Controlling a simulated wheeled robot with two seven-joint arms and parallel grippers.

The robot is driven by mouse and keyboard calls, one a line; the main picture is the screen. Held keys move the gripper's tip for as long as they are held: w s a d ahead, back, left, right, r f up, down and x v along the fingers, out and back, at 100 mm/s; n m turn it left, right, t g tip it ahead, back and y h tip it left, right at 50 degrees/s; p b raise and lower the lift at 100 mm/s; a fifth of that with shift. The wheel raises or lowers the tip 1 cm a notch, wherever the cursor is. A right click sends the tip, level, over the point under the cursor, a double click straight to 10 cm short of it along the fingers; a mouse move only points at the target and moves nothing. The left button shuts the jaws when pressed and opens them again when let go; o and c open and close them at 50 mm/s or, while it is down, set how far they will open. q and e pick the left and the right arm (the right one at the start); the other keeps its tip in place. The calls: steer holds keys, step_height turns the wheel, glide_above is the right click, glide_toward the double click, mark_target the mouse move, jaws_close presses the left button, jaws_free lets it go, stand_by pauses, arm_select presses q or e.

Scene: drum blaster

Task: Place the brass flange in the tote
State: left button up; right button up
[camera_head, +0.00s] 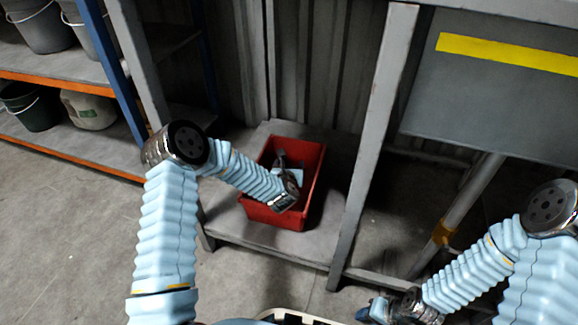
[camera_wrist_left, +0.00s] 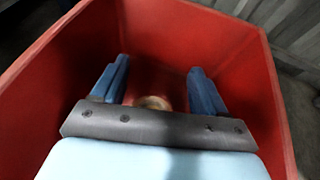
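The red tote (camera_head: 278,214) stands on a low grey shelf, and its red walls fill much of the left wrist view (camera_wrist_left: 215,45). My left gripper (camera_head: 281,160) reaches down inside the tote. In the left wrist view its two blue fingers (camera_wrist_left: 157,82) are spread wide apart. A small round brass-coloured piece, seemingly the brass flange (camera_wrist_left: 153,102), shows between and beyond the fingers, low in the tote, partly hidden by the gripper's grey plate. Gaps show between it and both fingers. My right gripper (camera_head: 376,309) is at the bottom of the head view, its fingers too small and cut off to judge.
The shelf (camera_head: 300,244) has a bare strip in front of the tote, and a grey upright post (camera_head: 372,150) rises right of it. A grey panel with a yellow stripe (camera_head: 505,53) is at upper right. Racks with buckets (camera_head: 40,27) stand at left. The floor at left is clear.

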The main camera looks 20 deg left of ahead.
arm_select(q)
steer(key=shift+r, duration=0.2)
steer(key=p+v, duration=0.1)
steer(key=v, duration=1.1)
steer(key=shift+r+p, duration=0.35)
steer(key=shift+r, duration=0.15)
